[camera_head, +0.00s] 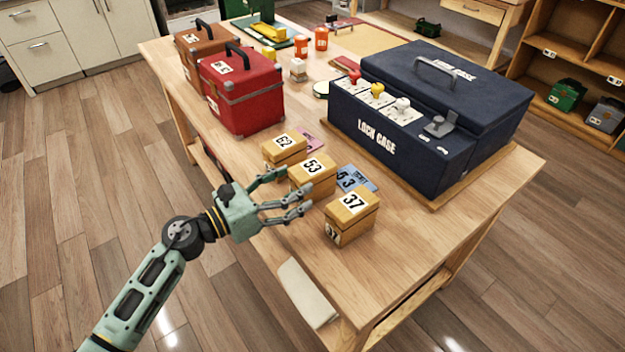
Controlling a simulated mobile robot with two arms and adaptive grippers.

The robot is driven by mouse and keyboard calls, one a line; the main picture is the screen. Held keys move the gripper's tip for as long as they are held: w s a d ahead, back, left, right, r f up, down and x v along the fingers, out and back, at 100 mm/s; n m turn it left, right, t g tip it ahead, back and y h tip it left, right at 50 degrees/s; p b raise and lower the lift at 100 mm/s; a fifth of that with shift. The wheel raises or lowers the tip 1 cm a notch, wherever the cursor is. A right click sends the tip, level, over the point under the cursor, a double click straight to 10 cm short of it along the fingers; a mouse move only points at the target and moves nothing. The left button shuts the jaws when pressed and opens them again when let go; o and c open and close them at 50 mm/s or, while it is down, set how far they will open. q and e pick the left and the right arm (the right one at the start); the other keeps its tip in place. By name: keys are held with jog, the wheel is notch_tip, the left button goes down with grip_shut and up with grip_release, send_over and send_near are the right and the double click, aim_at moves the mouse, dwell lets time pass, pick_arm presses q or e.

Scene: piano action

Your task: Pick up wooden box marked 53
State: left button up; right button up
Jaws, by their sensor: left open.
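The wooden box marked 53 (313,173) stands on the wooden table between two like boxes. The box marked 62 (284,150) is behind it to the left, and the box marked 37 (350,217) is in front to the right. My left gripper (296,195) is open, with its fingers pointing right at the near left side of box 53. One finger reaches toward the gap between boxes 62 and 53, the others pass in front of box 53. Whether they touch it I cannot tell. My right gripper is not in view.
A blue ticket (357,179) and a pink card (309,142) lie behind the boxes. The dark blue lock case (440,110) fills the table's right. A red case (243,92) and a brown case (200,47) stand at the left. The table's front right (440,235) is clear.

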aim_at(313, 173)
pick_arm(q)
jog(key=x, duration=0.4)
jog(key=p+x, duration=0.1)
jog(key=x, duration=0.1)
jog(key=shift+w+d+f, duration=0.1)
jog(key=shift+w+f, duration=0.25)
jog(key=shift+w, duration=0.1)
jog(key=shift+c, duration=0.6)
jog(key=c, duration=1.3)
